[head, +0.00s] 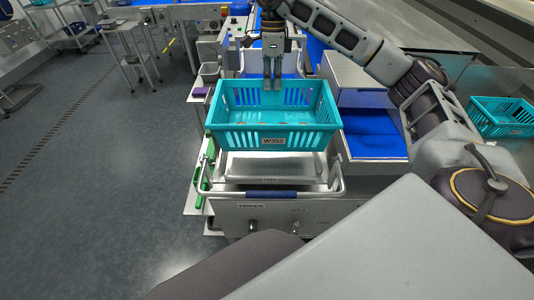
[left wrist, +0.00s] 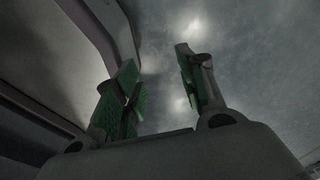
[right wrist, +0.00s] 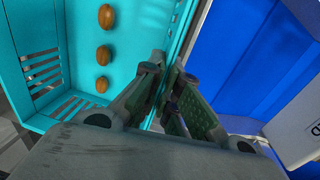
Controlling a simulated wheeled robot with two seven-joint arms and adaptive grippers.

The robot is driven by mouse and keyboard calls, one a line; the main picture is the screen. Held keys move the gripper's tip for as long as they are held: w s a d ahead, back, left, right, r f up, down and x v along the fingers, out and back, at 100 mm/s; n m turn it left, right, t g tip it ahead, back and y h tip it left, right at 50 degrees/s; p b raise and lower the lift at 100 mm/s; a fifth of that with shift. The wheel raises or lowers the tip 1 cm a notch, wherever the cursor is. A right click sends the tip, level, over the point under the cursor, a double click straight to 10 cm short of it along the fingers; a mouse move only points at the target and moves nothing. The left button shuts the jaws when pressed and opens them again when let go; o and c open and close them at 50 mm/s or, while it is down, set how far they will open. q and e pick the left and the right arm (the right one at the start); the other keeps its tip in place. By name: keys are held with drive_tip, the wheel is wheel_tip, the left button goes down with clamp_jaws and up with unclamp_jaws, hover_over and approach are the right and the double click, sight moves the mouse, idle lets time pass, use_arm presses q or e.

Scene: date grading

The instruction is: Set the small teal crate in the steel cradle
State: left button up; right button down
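The small teal crate (head: 265,139), labelled W352, is at the middle of the head view, over the steel cradle (head: 270,165) of the tipper. It looks level; I cannot tell whether its base touches the cradle. My right gripper (head: 272,87) comes down at the crate's far wall. In the right wrist view its fingers (right wrist: 170,75) pinch that teal wall (right wrist: 186,30) from both sides. Three brown dates (right wrist: 103,53) lie inside the crate. My left gripper (left wrist: 157,65) is open and empty in the left wrist view, and outside the head view.
A blue-lined steel bin (head: 372,135) stands right of the crate. Another teal crate (head: 500,131) is at the far right. The tipper has a front bar with a blue grip (head: 270,194). A steel trolley (head: 135,58) stands at the back left. The left floor is clear.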

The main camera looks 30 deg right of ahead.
sight(270, 100)
use_arm(q)
drive_tip(key=shift+w+a+f, duration=0.25)
drive_tip(key=shift+a+f, duration=0.15)
drive_tip(key=shift+a, duration=0.15)
use_arm(e)
drive_tip(key=shift+w+f, duration=0.3)
drive_tip(key=shift+w, duration=0.2)
drive_tip(key=shift+s, duration=0.1)
wheel_tip(270, 100, down, 5)
drive_tip(key=shift+f, duration=0.2)
use_arm(q)
drive_tip(key=shift+r, duration=0.1)
use_arm(e)
drive_tip(key=shift+f, duration=0.45)
use_arm(q)
drive_tip(key=shift+d, duration=0.15)
